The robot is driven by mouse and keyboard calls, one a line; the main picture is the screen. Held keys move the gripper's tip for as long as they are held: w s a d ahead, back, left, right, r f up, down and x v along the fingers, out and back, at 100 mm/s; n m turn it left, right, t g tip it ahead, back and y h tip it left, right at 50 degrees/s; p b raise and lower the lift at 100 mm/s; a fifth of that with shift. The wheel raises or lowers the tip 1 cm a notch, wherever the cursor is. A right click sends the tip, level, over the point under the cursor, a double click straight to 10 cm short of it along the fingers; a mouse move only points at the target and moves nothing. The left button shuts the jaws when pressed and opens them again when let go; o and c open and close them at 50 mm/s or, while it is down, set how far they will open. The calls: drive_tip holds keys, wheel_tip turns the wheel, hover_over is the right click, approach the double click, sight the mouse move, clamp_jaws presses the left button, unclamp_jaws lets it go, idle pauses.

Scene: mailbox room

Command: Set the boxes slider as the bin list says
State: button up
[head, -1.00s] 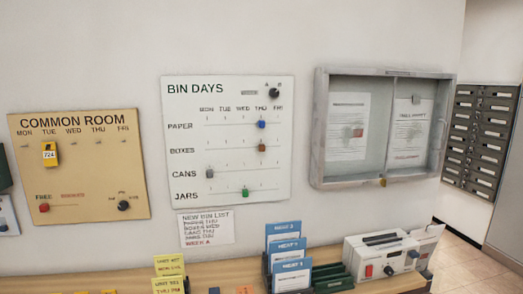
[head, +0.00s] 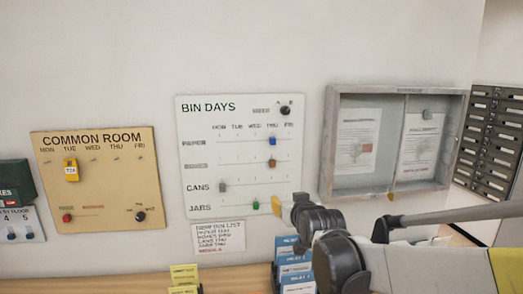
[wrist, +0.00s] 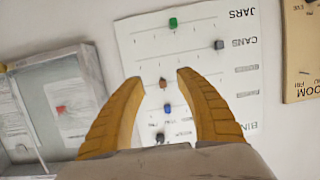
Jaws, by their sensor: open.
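The white BIN DAYS board (head: 240,110) hangs on the wall. Its brown boxes slider (head: 272,163) stands under THU, directly below the blue paper slider (head: 272,141). The bin list (head: 218,238) is a paper below the board; its small print is blurred now. My gripper (wrist: 159,77) is open and empty. The wrist view shows the board upside down, with the brown slider (wrist: 163,84) appearing between the fingertips; contact cannot be told. In the head view my gripper's yellow finger (head: 287,207) shows by the board's lower right corner.
The grey cans slider (head: 222,187) is near MON and the green jars slider (head: 256,205) near WED. A black knob (head: 285,110) is at the board's top right. A glazed notice case (head: 397,98) hangs to the right, the COMMON ROOM board (head: 95,165) to the left.

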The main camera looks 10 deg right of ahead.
sight(273, 163)
drive_tip(key=w+r+t+p, duration=0.1)
drive_tip(key=w, duration=0.6)
drive_tip(key=w+r+t+p, duration=0.1)
drive_tip(key=w, duration=0.6)
drive_tip(key=w+r+t+p, duration=0.1)
drive_tip(key=w, duration=0.6)
drive_tip(key=shift+w+d+r, duration=0.25)
drive_tip(key=shift+r, duration=0.1)
drive_tip(key=shift+s, duration=0.1)
clamp_jaws()
